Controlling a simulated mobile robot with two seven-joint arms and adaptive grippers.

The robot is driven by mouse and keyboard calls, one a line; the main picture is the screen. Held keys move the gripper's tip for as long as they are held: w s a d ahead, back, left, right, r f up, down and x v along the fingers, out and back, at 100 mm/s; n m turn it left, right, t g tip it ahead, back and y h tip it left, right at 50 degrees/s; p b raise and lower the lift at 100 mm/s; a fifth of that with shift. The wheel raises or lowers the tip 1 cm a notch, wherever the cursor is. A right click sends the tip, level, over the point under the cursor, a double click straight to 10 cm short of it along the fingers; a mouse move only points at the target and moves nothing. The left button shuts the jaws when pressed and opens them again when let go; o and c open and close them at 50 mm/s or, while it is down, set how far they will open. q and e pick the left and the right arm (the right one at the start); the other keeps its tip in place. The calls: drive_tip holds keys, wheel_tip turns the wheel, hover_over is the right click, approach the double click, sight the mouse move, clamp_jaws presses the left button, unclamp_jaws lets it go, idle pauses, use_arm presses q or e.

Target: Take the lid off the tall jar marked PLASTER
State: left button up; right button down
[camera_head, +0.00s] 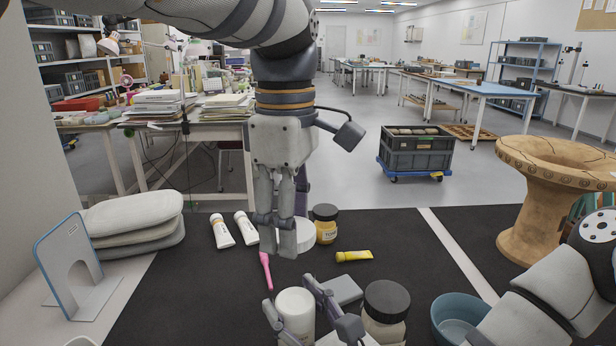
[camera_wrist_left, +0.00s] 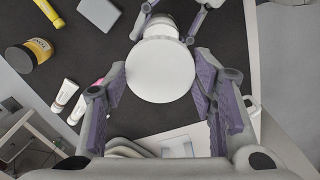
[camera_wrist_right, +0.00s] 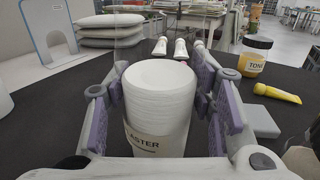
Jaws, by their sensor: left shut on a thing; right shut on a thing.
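The tall white jar (camera_head: 295,312) stands at the front of the dark mat; its label, partly hidden, reads "ASTER" in the right wrist view (camera_wrist_right: 158,120). My right gripper (camera_wrist_right: 160,105) is shut on its sides, and the upper part shows ribs. I cannot tell whether its mouth is open. My left gripper (camera_head: 280,240) is higher, above the mat, with its fingers pointing down. It is shut on a round white lid (camera_wrist_left: 160,70), partly hidden behind a finger in the head view (camera_head: 304,233). The lid is apart from the jar, above it.
A dark-lidded jar (camera_head: 386,305), a grey block (camera_head: 343,290) and a blue bowl (camera_head: 457,316) stand right of the jar. Behind are a pink tool (camera_head: 266,271), a yellow tube (camera_head: 354,256), a yellow jar (camera_head: 326,224) and white tubes (camera_head: 222,231). Stacked grey bags (camera_head: 130,222) lie left.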

drive_tip(key=c, duration=0.7)
unclamp_jaws()
drive_tip(key=shift+f, duration=0.1)
drive_tip(key=shift+o, duration=0.3)
drive_tip(key=shift+s, duration=0.1)
